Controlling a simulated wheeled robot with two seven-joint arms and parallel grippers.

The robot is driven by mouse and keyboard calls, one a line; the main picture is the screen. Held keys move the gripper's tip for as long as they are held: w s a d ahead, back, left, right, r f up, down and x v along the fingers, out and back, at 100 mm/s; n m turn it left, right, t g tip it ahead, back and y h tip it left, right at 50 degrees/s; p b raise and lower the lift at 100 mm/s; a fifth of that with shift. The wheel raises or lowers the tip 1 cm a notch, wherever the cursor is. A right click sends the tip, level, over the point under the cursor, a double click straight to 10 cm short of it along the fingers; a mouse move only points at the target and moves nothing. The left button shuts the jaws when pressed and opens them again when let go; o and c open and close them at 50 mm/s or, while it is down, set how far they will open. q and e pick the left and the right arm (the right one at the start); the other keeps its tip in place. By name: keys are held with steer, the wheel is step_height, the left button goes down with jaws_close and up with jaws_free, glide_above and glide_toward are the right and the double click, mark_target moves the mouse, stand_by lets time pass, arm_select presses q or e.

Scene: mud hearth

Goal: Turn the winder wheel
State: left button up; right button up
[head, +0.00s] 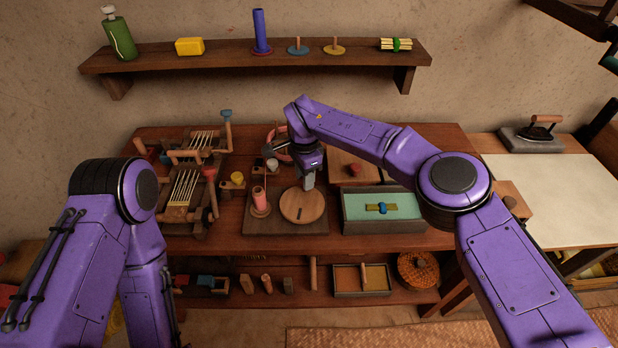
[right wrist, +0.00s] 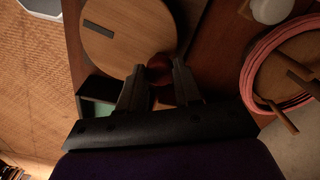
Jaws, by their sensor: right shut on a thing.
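The winder wheel is a flat, light wooden disc (head: 298,210) with a dark slot mark, lying on a dark board on the workbench. It also shows in the right wrist view (right wrist: 120,40). My right gripper (head: 308,185) reaches down at the wheel's back edge. In the right wrist view its fingers (right wrist: 160,82) are closed around a dark red rounded knob (right wrist: 159,68) at the disc's rim. The fingers hide part of the knob. My left arm comes in from the left, but its gripper is not visible.
A pink thread spool (head: 260,203) stands left of the wheel. A small wooden loom (head: 190,180) is farther left. A pale green tray (head: 360,207) with a blue-tied bundle is to the right. A pink coil (right wrist: 256,72) lies behind the wheel.

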steer(key=shift+w+a+r+n, duration=0.1)
steer(key=shift+a+n, duration=0.3)
steer(key=shift+n, duration=0.6)
steer(key=shift+a+r+n, duration=0.1)
steer(key=shift+a+n, duration=0.25)
steer(key=shift+n, duration=0.65)
steer(key=o, duration=1)
steer(key=shift+f, duration=0.1)
steer(key=shift+o, duration=0.2)
step_height(320, 180, up, 10)
steer(key=b, duration=0.2)
steer(key=shift+r, duration=0.25)
